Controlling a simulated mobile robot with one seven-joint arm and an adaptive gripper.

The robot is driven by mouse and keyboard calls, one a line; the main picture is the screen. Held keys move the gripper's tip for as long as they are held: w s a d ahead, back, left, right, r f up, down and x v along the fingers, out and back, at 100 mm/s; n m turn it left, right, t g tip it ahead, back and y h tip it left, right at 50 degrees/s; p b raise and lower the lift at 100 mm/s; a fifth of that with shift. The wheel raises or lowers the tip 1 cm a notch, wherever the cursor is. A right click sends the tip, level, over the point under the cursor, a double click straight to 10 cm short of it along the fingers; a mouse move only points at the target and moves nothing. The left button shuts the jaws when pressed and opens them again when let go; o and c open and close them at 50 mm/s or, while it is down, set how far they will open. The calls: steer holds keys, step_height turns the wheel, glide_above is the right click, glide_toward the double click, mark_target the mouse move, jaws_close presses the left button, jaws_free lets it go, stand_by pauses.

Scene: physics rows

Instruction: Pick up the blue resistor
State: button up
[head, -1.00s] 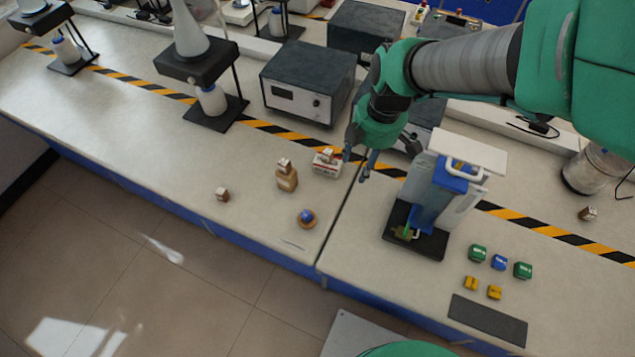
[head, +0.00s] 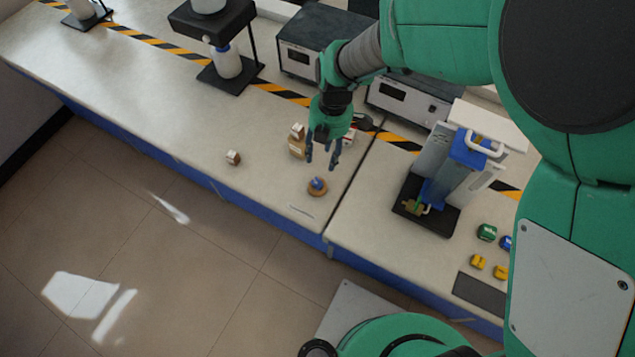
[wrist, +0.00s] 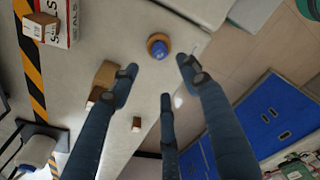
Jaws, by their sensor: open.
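A small round blue piece (head: 317,183) sits on a brown round base (head: 318,192) near the front edge of the bench. It also shows in the wrist view (wrist: 163,48), just beyond the fingertips. I cannot tell which blue thing is the resistor. My gripper (head: 322,164) is open and empty, with its fingers spread, above and a little behind the round blue piece, apart from it.
A small cube (head: 233,158) lies farther left. A black-based device (head: 440,220) stands right. The bench front left of the brown base is clear.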

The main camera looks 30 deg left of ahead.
steer(key=b, duration=0.1)
glide_above(318, 181)
steer(key=shift+w+d+f, duration=0.1)
steer(key=shift+w+f, duration=0.1)
steer(key=shift+f, duration=1.95)
steer(key=shift+w+d+f, duration=0.1)
steer(key=shift+w+f, duration=0.05)
steer(key=shift+f, duration=1.95)
steer(key=shift+s+a+f+b, duration=0.15)
steer(key=shift+f+b, duration=0.25)
steer(key=shift+f, duration=0.9)
steer(key=shift+s+a+f+b, duration=0.1)
steer(key=shift+f+b, duration=0.25)
steer(key=shift+f, duration=0.95)
steer(key=c, duration=1.1)
steer(key=shift+r, duration=0.15)
steer(key=shift+c, duration=0.2)
